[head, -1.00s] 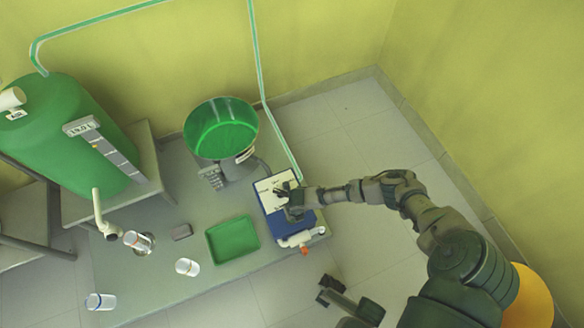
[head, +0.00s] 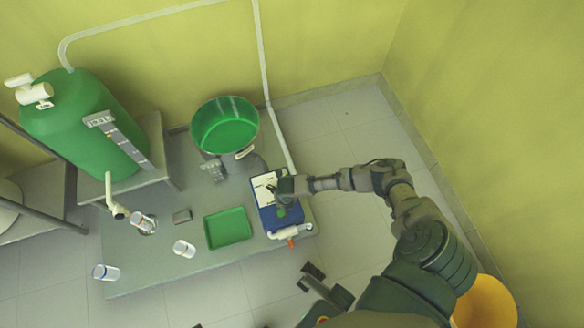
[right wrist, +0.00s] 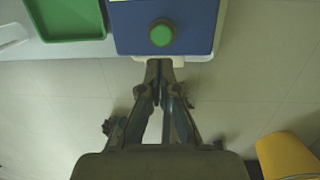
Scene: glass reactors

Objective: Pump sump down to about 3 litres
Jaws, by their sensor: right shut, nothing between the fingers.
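A pale hose (head: 266,80) runs from the box up the wall to the green tank (head: 72,125).
A white spout (head: 115,205) hangs from the tank. A yellow bucket (head: 487,300) stands at the right. The tiled floor beyond the box is clear.

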